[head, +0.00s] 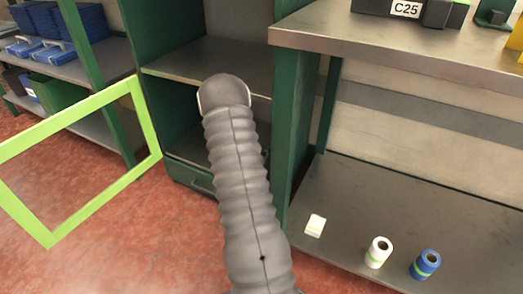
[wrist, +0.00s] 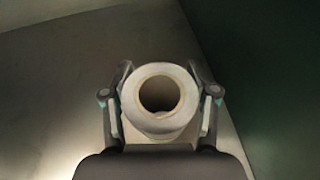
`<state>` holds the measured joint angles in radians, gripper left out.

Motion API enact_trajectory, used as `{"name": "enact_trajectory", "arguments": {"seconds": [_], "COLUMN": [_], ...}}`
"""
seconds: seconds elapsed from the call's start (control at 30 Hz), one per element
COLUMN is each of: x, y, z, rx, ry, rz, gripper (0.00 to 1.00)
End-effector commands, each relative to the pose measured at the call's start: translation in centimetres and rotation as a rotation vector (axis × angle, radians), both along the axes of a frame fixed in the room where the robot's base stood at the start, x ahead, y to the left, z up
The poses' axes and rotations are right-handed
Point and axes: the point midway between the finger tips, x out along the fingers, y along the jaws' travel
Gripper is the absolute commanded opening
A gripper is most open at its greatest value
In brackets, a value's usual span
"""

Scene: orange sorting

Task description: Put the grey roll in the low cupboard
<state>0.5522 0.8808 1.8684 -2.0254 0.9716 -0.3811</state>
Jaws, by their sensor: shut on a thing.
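My gripper (wrist: 160,98) is shut on the grey roll (wrist: 160,124), which looks pale grey in the wrist view, with its open round end facing the camera. One finger presses on each side of it. In the head view my grey arm reaches toward the open green cupboard (head: 147,38) and hides both gripper and roll. The cupboard has a grey shelf (head: 183,62) and a lower compartment above a green drawer. In the wrist view a grey surface (wrist: 50,95) lies around and left of the roll, and a dark green panel (wrist: 260,70) stands close on the right.
A lime-green framed door (head: 148,130) stands open at the left. A workbench (head: 390,30) is at the right; on its lower shelf (head: 325,185) stand a white item (head: 315,225), a white roll (head: 379,252) and a blue roll (head: 425,265). Blue bins (head: 60,25) are at far left.

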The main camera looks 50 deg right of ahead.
Motion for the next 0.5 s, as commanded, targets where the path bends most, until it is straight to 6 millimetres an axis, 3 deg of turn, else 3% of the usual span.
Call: {"name": "enact_trajectory", "arguments": {"seconds": [0.03,0.1,0.13,0.5], "x": [0.00,0.00,-0.01,0.00], "y": [0.00,0.01,0.01,0.00], "z": [-0.11,-0.05,-0.05,0.26], "rx": [0.000,0.000,0.000,0.000], "ry": [0.000,0.000,0.000,0.000], "rz": [0.000,0.000,0.000,0.000], "gripper": [0.64,0.81,0.84,0.84]}}
